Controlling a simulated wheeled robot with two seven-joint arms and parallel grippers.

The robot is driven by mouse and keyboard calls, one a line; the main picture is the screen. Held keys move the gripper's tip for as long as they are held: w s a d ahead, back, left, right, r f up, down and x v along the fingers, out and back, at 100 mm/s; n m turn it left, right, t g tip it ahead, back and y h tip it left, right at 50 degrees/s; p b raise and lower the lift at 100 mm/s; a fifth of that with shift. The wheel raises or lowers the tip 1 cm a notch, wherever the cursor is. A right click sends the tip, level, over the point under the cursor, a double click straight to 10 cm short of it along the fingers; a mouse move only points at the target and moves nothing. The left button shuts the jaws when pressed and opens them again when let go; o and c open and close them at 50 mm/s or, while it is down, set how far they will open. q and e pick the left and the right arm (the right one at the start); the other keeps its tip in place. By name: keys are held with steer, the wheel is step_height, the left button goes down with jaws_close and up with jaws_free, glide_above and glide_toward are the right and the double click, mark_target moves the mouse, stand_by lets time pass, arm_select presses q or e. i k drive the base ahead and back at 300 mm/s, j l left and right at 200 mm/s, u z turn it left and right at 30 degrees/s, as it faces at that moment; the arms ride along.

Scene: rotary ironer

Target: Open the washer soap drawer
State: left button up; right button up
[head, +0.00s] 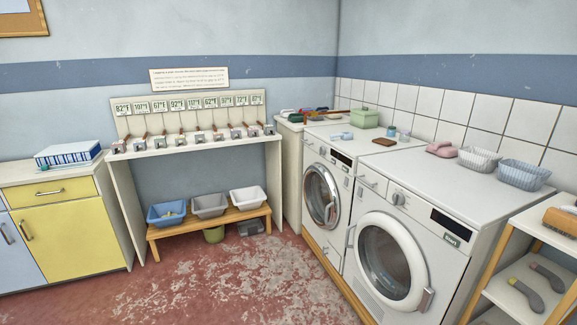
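Two white front-loading machines stand side by side along the right wall. The nearer machine (408,245) has a round door, a knob, a dark display and a drawer front (372,183) at its upper left. The drawer front looks flush with the panel. The farther machine (328,190) has a chrome-rimmed round door and a dark display. Its drawer front (310,143) at the upper left also looks shut. I cannot tell for sure which machine is the washer. Neither of my grippers is in view.
A shelf unit (487,270) with brushes stands close beside the nearer machine at right. Baskets and small items lie on the machine tops. A wooden bench (213,229) with bins stands at the back wall. The red floor (230,290) in front is clear.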

mark_target(311, 142)
steer(key=i+z, duration=0.15)
steer(key=i, duration=0.3)
steer(key=i+j+z, duration=0.15)
steer(key=i, duration=0.35)
steer(key=i+j+z, duration=0.1)
steer(key=i, duration=0.35)
steer(key=i+j+z, duration=0.15)
steer(key=i, duration=0.3)
steer(key=j, duration=0.1)
